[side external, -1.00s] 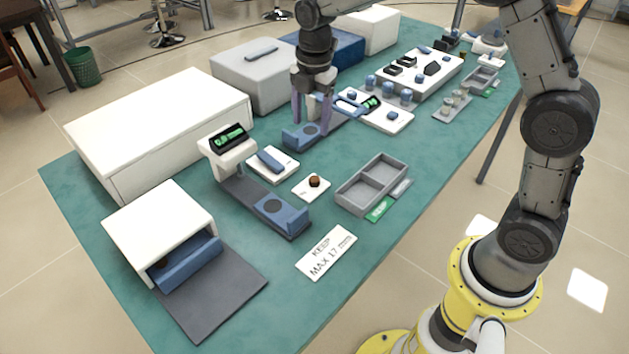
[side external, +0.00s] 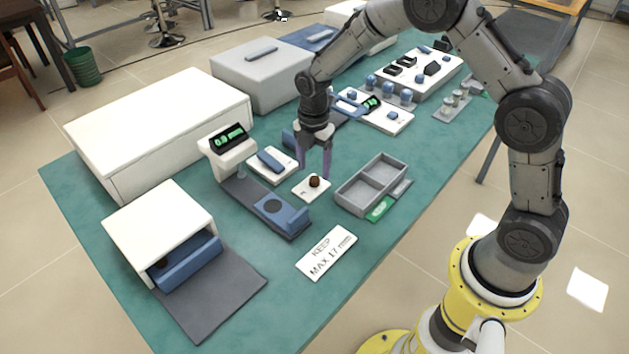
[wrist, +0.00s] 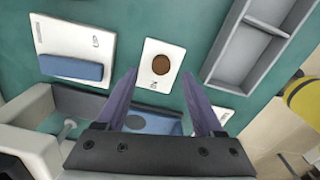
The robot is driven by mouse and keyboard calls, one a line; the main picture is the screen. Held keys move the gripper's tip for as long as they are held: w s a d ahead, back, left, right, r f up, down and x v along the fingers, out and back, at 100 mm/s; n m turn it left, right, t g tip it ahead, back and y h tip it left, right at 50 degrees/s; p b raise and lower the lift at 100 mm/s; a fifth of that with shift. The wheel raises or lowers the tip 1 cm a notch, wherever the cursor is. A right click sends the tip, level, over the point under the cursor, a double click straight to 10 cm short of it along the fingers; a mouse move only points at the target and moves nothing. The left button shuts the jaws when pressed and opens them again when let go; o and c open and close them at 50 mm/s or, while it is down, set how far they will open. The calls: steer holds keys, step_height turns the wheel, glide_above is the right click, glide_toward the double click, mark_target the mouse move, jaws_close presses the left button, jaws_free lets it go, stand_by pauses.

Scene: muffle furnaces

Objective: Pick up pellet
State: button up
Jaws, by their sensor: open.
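The pellet (side external: 314,181) is a small dark brown round piece on a small white card (side external: 304,191). In the wrist view the pellet (wrist: 161,64) lies flat on its card (wrist: 152,82), just beyond the fingertips and roughly centred between them. My gripper (side external: 314,172) is open and empty, pointing down over the card. In the wrist view my gripper (wrist: 159,75) shows its two purple fingers spread apart. In the side view the fingers stand on either side of the pellet, and I cannot tell their exact height above it.
A grey two-compartment tray (side external: 374,185) stands right of the card. A gauge with a green display (side external: 229,137) and blue block (side external: 280,212) stands left and in front. A white pad with a blue bar (side external: 271,161) is close by. A small furnace (side external: 160,225) is front left.

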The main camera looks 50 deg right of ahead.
mark_target(315, 178)
step_height(315, 178, down, 3)
steer(key=shift+d+f, duration=0.1)
steer(key=shift+d, duration=0.05)
jaws_close()
stand_by(0.4)
